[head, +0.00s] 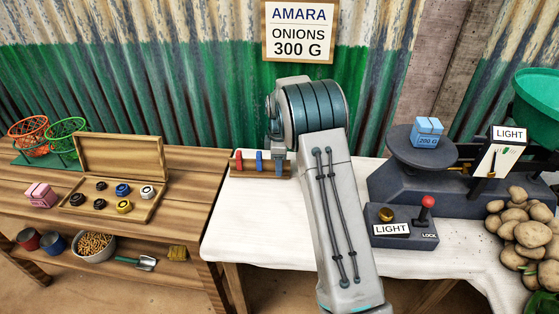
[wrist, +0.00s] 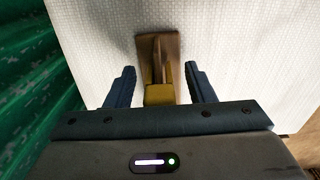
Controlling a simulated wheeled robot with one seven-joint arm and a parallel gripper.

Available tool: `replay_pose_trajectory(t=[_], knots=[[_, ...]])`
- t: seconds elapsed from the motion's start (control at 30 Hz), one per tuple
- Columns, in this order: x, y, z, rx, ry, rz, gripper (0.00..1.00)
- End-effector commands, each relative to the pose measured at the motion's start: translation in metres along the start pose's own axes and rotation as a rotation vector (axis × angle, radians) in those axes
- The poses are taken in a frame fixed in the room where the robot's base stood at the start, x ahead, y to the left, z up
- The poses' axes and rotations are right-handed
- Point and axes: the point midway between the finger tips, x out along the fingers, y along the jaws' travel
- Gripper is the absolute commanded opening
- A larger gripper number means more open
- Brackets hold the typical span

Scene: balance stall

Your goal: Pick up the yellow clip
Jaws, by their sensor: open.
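The yellow clip (wrist: 160,94) shows in the wrist view, near the palm and between my two fingers, with a gap on each side. My gripper (wrist: 160,70) is open, one finger to each side of the clip. A narrow wooden rack (wrist: 144,52) runs away beyond the clip on the white cloth. In the head view the wooden rack (head: 247,171) holds a red clip (head: 238,160) and a blue clip (head: 259,160). My arm and gripper cover the rack's right end there, and the yellow clip cannot be seen.
A balance (head: 425,188) with a blue 200 G weight (head: 427,132) stands right of my arm. A control box (head: 400,238) with a red-knobbed lever is in front of it. Potatoes (head: 530,235) lie at far right. An open wooden case (head: 120,157) stands on the left table. The corrugated wall is close behind.

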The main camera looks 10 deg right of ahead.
Motion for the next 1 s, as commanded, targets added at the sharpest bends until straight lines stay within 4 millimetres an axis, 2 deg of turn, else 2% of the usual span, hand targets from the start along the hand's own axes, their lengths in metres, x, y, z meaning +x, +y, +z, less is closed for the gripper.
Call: replay_pose_trajectory(t=[0.07, 0.1, 0.2, 0.27, 0.53, 0.63, 1.0], knots=[[-0.001, 0.000, 0.000, 0.000, 0.000, 0.001, 0.49], [-0.001, 0.000, 0.000, 0.000, 0.000, 0.001, 0.44], [-0.001, 0.000, 0.000, 0.000, 0.000, 0.001, 0.16], [-0.001, 0.000, 0.000, 0.000, 0.000, 0.001, 0.02], [-0.002, 0.000, 0.000, 0.000, 0.000, 0.001, 0.02], [-0.009, 0.001, 0.000, 0.000, 0.002, 0.003, 0.02], [-0.079, 0.001, 0.000, 0.000, 0.002, 0.004, 0.02]])
